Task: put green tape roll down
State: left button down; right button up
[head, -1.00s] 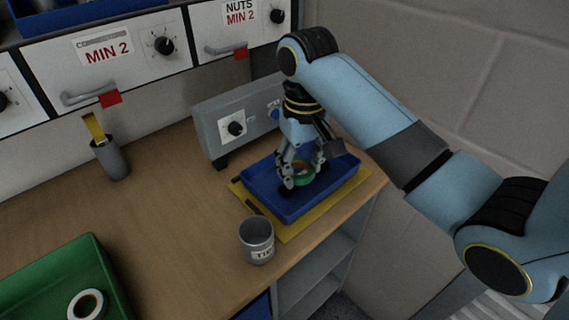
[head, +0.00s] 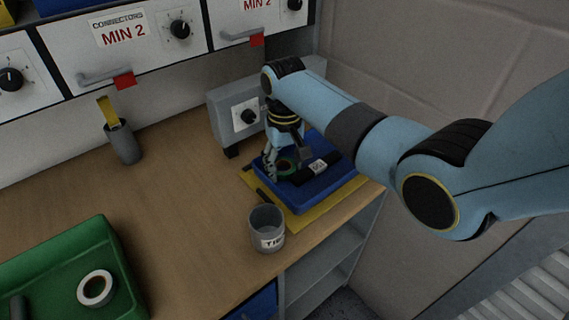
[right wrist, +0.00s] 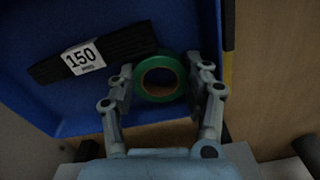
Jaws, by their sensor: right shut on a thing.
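The green tape roll (head: 286,166) is between the fingers of my right gripper (head: 273,170), over the left part of the blue tray (head: 303,204). In the right wrist view the roll (right wrist: 158,58) appears as a green ring with a brown core, and the gripper's fingers (right wrist: 165,75) close on it from both sides. I cannot tell whether the roll touches the tray floor. My left gripper is not in view.
A black bundle labelled 150 (head: 318,167) lies in the tray beside the roll. A grey tin (head: 267,230) stands in front of the tray. A grey box (head: 238,108) stands behind. A green crate (head: 108,240) holds a white tape roll (head: 82,288).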

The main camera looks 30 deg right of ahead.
jog(key=o, duration=0.9)
jog(key=shift+f, duration=0.1)
jog(key=shift+c, duration=0.2)
notch_tip(320, 180, up, 12)
